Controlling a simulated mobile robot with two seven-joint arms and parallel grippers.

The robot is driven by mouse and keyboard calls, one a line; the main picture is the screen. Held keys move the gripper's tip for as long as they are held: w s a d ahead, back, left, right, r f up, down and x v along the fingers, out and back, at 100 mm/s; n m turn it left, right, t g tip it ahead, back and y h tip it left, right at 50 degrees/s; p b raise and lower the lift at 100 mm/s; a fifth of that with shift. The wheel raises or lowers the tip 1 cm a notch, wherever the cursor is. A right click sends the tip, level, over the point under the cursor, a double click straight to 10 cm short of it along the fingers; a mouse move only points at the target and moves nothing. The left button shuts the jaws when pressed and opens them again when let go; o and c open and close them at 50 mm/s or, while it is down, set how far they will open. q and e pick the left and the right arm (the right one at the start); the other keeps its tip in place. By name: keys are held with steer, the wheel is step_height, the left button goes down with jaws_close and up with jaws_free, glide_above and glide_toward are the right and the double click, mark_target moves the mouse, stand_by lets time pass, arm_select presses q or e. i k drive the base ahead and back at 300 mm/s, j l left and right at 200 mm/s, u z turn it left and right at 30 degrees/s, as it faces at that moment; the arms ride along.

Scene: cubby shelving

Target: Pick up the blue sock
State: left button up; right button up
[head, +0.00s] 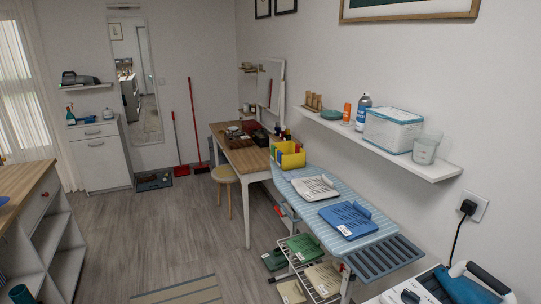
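A flat blue folded cloth item (348,218) with a pale label lies on the striped ironing board (300,204); it may be the sock, but its shape does not make this certain. A similar white item (315,187) lies just behind it on the board. Neither of my grippers shows in the head view, so I see nothing held.
A wire rack (297,262) under the board holds green and beige folded items. A blue-handled iron (466,287) stands at the bottom right. A white wall shelf (440,170) hangs above the board. A cubby unit (65,240) stands left. The grey floor between is mostly clear.

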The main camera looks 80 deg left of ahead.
mark_target(279, 153)
steer(key=j+u, duration=0.4)
steer(key=j, duration=2.9)
